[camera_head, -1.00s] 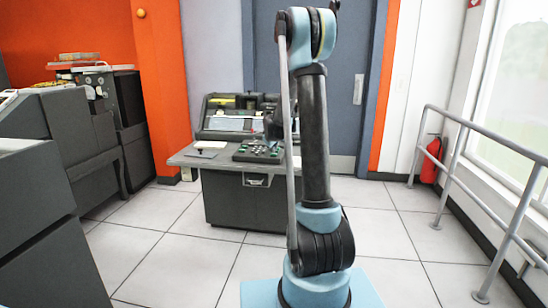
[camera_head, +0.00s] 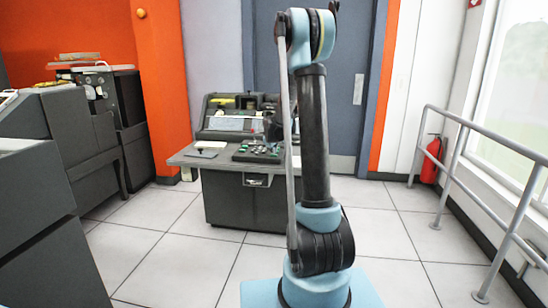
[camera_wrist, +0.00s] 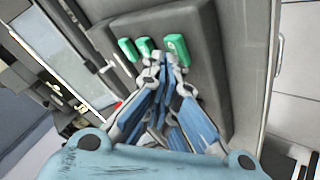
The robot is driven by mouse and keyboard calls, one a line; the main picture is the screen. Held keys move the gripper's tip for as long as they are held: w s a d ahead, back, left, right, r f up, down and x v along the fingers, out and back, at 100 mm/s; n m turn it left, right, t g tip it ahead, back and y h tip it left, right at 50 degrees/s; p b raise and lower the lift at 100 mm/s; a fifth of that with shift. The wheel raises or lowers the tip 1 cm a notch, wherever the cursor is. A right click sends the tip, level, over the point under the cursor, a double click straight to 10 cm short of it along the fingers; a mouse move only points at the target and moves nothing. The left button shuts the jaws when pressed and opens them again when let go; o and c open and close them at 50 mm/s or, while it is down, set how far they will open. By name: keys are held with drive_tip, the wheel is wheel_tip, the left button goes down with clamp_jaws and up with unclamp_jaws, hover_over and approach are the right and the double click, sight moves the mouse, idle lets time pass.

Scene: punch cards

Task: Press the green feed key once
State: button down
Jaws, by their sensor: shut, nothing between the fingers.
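Three green keys stand in a row on a dark key panel in the wrist view: a left one (camera_wrist: 128,49), a middle one (camera_wrist: 144,46) and a larger right one (camera_wrist: 177,47) with a pale mark. I cannot read the mark, so which is the feed key is not certain. My gripper (camera_wrist: 160,62) is shut and empty. Its fingertips lie just below the middle and right keys in the picture; whether they touch a key cannot be told. The gripper hides part of the panel. The key panel (camera_head: 254,153) also shows small on the desk in the head view.
The grey desk (camera_head: 187,161) carries a sloped console (camera_head: 228,122) behind the panel. Dark machines (camera_head: 45,190) stand at the left. A metal railing (camera_head: 470,128) and red extinguisher (camera_head: 431,160) are at the right. Tiled floor is clear in front of the desk.

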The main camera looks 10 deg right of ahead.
drive_tip(key=shift+r, duration=0.8)
drive_tip(key=shift+r, duration=0.1)
drive_tip(key=shift+r, duration=2.45)
